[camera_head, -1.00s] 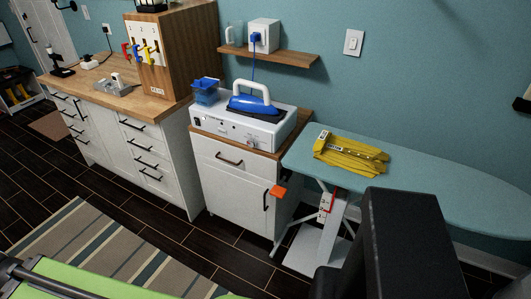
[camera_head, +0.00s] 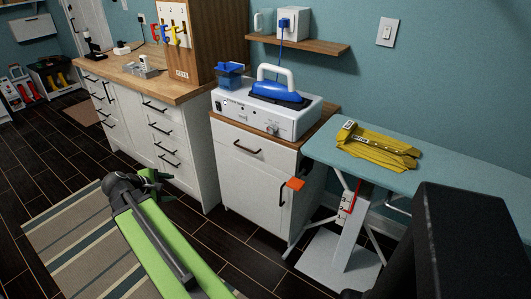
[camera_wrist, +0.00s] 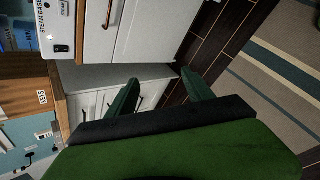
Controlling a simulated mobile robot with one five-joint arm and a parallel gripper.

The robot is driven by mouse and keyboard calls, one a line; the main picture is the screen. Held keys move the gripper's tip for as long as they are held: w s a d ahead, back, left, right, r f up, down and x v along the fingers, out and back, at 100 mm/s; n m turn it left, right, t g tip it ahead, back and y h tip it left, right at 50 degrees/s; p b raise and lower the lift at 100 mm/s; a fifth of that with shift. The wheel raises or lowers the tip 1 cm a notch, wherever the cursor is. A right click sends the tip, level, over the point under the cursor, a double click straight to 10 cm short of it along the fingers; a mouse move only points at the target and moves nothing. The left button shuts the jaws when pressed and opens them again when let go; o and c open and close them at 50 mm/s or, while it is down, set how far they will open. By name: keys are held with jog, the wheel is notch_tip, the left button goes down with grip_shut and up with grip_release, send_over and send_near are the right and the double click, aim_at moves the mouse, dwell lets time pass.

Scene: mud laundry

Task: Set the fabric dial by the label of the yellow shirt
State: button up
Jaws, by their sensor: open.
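The yellow shirt (camera_head: 378,150) lies folded on the ironing board in the head view. A pale label (camera_head: 350,126) with dark marks shows at its upper left, too small to read. The white steam base (camera_head: 268,112) stands on the cabinet left of the board, with a blue iron (camera_head: 280,92) on top. A small round knob (camera_head: 272,128) on its front looks like the fabric dial; its setting is unreadable. The steam base (camera_wrist: 62,32) shows in part in the wrist view. My gripper (camera_head: 155,182) is open and empty, left of and apart from the base; its fingers also show in the wrist view (camera_wrist: 160,92).
The ironing board (camera_head: 465,180) has an orange lever (camera_head: 295,184) near the white cabinet (camera_head: 245,178). A blue container (camera_head: 229,75) sits at the base's left end. A wooden counter (camera_head: 125,75) stands further left. The striped rug (camera_head: 75,235) and floor before the cabinets look clear.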

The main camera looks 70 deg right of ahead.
jog(key=s+d+n+g+h+b, duration=0.25)
jog(key=s+d, duration=0.25)
jog(key=d, duration=0.4)
jog(key=s+d+n+g+h+b, duration=0.1)
jog(key=s+d+n+h+b, duration=0.2)
jog(key=s+d, duration=0.45)
jog(key=n+g+h+b, duration=0.1)
jog(key=n+h+b, duration=0.2)
send_near(269, 130)
jog(key=shift+y, duration=0.25)
jog(key=x, duration=0.8)
jog(key=shift+s+d+r, duration=0.15)
jog(key=shift+d+r, duration=0.05)
jog(key=shift+d, duration=0.15)
